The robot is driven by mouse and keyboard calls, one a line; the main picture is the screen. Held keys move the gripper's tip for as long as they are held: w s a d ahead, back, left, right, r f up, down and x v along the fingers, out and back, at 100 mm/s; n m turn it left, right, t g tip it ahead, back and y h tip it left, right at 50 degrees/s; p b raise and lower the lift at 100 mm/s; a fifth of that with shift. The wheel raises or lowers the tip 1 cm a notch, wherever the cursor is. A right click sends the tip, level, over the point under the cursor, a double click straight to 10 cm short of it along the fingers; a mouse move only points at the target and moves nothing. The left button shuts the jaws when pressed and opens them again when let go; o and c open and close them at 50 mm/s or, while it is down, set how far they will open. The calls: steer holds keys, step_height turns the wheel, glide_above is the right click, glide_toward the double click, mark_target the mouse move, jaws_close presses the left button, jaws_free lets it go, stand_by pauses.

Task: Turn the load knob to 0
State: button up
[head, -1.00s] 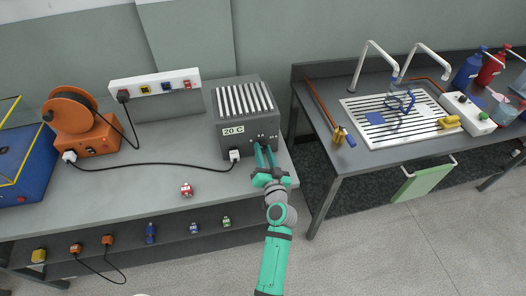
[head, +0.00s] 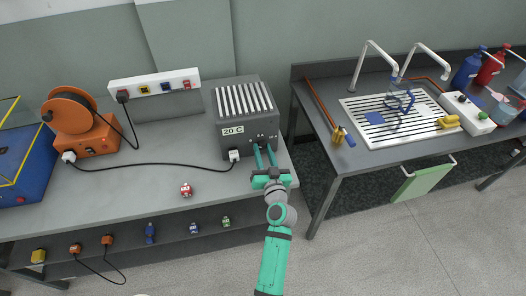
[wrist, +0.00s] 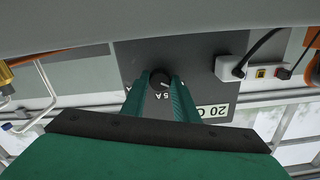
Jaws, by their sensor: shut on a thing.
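The load knob (wrist: 161,80) is a small round black knob with a pale pointer mark on the front face of a dark grey box (head: 247,128). In the wrist view the picture is upside down, and the pointer slants toward the lower right, near a "5 A" marking. My gripper (wrist: 160,78) has one green finger on each side of the knob and is shut on it. In the head view my gripper (head: 265,147) reaches the box's front, and its fingers hide the knob. The other scale marks are not readable.
The box carries a "20 C" label (head: 232,130), and a white plug (head: 234,155) with a black cable sits at its lower left. A white power strip (head: 155,86) and an orange cable reel (head: 82,125) stand farther left.

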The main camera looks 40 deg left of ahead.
steer(key=o, duration=1.1)
steer(key=shift+a, duration=0.1)
steer(key=shift+c, duration=0.2)
steer(key=v, duration=1.1)
steer(key=shift+s+f, duration=0.15)
steer(key=shift+f, duration=0.15)
steer(key=s+d+f+m+t+h, duration=0.1)
steer(key=s+d+f+m+h, duration=0.1)
steer(key=s+d+f+h, duration=0.3)
steer(key=s+d+f+m+t+h, duration=0.15)
steer(key=s+d, duration=0.25)
steer(key=d, duration=0.4)
steer(key=s+d+f+m+h, duration=0.2)
steer(key=s+d+m+h, duration=0.15)
steer(key=d, duration=0.25)
steer(key=s+d+r+h, duration=0.1)
steer(key=s+d+r, duration=0.2)
steer(key=s, duration=0.2)
steer(key=s+d+r+h, duration=0.1)
steer(key=s+d+r, duration=0.1)
steer(key=s, duration=0.4)
steer(key=s+d+r+t+h, duration=0.1)
steer(key=s+d+r, duration=0.2)
steer(key=s+d, duration=0.2)
steer(key=shift+s+r+h, duration=0.3)
steer(key=shift+s+r, duration=0.05)
steer(key=shift+s, duration=0.3)
